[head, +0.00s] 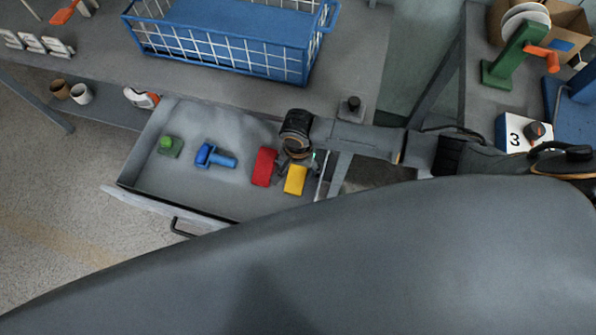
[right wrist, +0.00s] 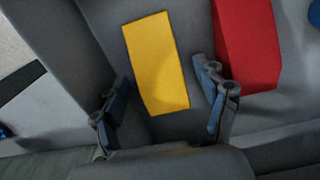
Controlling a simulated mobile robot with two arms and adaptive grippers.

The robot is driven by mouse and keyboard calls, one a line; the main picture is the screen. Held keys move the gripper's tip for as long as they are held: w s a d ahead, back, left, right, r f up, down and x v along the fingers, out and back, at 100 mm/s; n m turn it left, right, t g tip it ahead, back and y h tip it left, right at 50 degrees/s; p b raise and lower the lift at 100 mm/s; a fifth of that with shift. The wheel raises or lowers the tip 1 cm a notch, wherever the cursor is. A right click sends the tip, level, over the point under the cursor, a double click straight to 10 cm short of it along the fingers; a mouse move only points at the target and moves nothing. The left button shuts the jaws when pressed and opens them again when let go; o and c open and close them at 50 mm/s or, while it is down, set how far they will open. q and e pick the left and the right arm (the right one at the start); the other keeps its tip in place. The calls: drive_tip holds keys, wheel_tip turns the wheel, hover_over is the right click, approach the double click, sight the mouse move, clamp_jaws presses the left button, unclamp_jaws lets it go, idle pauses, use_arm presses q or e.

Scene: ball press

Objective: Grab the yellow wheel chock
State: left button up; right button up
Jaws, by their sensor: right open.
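The yellow wheel chock (head: 295,180) lies in the open drawer (head: 215,193), near its right wall. It also shows in the right wrist view (right wrist: 156,62), with its lower end between the fingertips. My right gripper (head: 297,162) is over the chock, and its fingers show in the right wrist view (right wrist: 165,98). The gripper is open, with one finger on each side of the chock's lower end. Gaps show between the fingers and the chock. My left gripper is not in view.
A red block (head: 264,167) lies just left of the chock; the right wrist view (right wrist: 246,45) shows it close to one finger. A blue bolt-like part (head: 216,157) and a green part (head: 169,146) lie farther left. The drawer's right wall is close by.

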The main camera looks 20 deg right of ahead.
drive_tip(key=c, duration=1.3)
drive_tip(key=shift+c, duration=0.2)
